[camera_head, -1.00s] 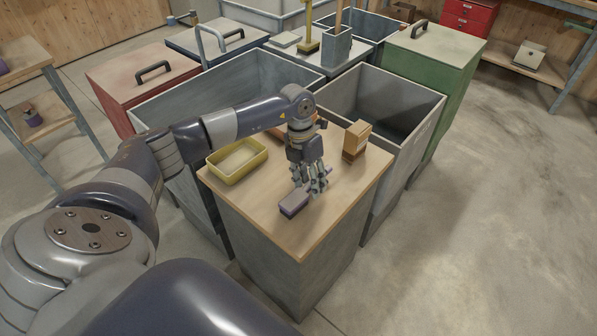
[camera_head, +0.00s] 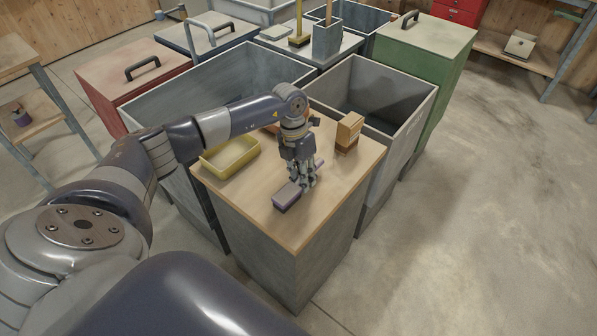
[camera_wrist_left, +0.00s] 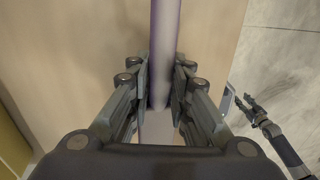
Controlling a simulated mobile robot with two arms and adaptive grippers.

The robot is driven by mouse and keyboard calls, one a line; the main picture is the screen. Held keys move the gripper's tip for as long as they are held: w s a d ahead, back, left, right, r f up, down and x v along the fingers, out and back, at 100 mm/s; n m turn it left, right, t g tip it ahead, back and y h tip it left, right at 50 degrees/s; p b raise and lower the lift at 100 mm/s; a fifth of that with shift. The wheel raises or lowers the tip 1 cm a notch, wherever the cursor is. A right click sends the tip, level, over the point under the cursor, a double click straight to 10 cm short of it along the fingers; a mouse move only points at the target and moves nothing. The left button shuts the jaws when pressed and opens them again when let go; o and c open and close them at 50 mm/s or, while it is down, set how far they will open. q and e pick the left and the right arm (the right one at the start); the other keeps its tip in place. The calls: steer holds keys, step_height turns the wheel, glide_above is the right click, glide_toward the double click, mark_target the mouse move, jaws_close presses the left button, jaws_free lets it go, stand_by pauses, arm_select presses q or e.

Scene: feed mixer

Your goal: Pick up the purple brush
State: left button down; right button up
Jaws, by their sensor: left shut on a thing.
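The purple brush (camera_head: 287,196) lies on the wooden top of a grey cabinet, its block-shaped head toward the front corner. My left gripper (camera_head: 304,182) reaches down over it from above and is shut on its handle. The handle's far end shows just beyond the fingers. In the left wrist view the purple handle (camera_wrist_left: 165,45) runs between the two finger pairs of my left gripper (camera_wrist_left: 160,95). Whether the brush is clear of the top cannot be told. What seems to be my right gripper (camera_wrist_left: 250,108) shows small at the right of the wrist view, over the floor.
On the same wooden top (camera_head: 268,225) stand a yellow tray (camera_head: 229,164) at the left and a tan-brown block-like object (camera_head: 348,132) at the back right. Open grey bins (camera_head: 416,122) stand behind. The floor at the right is clear.

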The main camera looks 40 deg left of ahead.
arm_select(q)
steer(key=shift+r, duration=0.5)
step_height(320, 180, up, 3)
steer(key=shift+f+b, duration=0.15)
steer(key=shift+b, duration=0.3)
steer(key=s, duration=0.5)
steer(key=s+b, duration=0.1)
steer(key=s, duration=0.3)
steer(key=s+r+b, duration=0.1)
steer(key=s, duration=0.4)
steer(key=shift+s+d, duration=0.2)
steer(key=shift+s, duration=0.15)
steer(key=shift+s+d+r, duration=0.1)
steer(key=shift+s+r, duration=0.05)
steer(key=shift+s, duration=0.55)
steer(key=c, duration=2.3)
jaws_free()
jaws_close()
